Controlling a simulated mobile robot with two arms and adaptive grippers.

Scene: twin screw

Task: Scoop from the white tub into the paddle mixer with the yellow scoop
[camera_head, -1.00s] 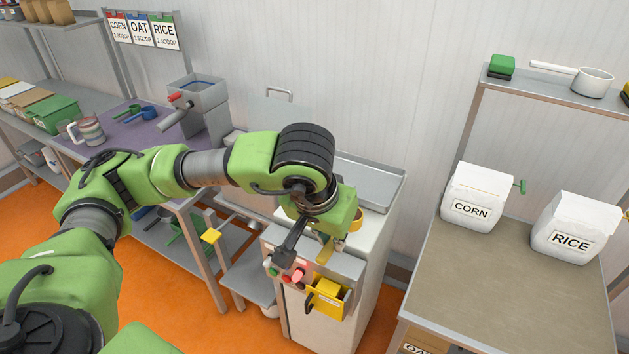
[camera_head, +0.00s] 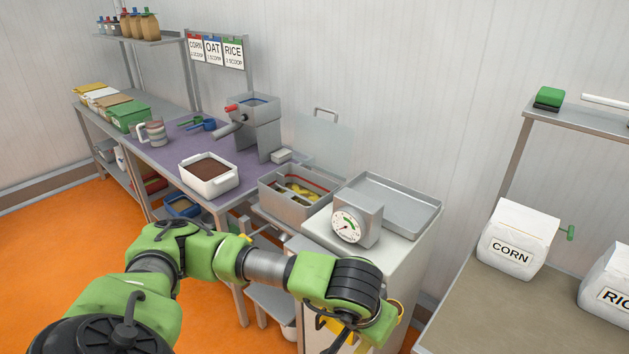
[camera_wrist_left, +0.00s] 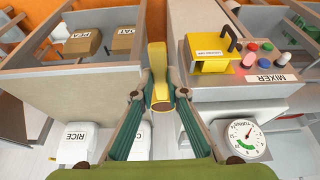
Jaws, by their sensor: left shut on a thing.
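The white tub (camera_head: 211,183), filled with dark brown material, sits on the purple-topped bench. The paddle mixer's grey trough (camera_head: 283,203) stands to its right, open at the top, with yellow pieces visible inside. My left gripper (camera_wrist_left: 158,88) is shut on the yellow scoop (camera_wrist_left: 157,60), whose handle shows between the fingers in the left wrist view. The scoop's bowl cannot be made out there. In the head view my left wrist is low in front of the scale-like dial, right of and below the tub, and its fingers are mostly hidden. My right gripper is not in view.
A turns dial (camera_head: 348,225) and a grey tray (camera_head: 400,204) are on the white cabinet. A hand-cranked grey machine (camera_head: 253,125) stands behind the tub. The mixer panel (camera_wrist_left: 250,85) has buttons and a yellow box. A corn bag (camera_head: 512,240) stands on the right table.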

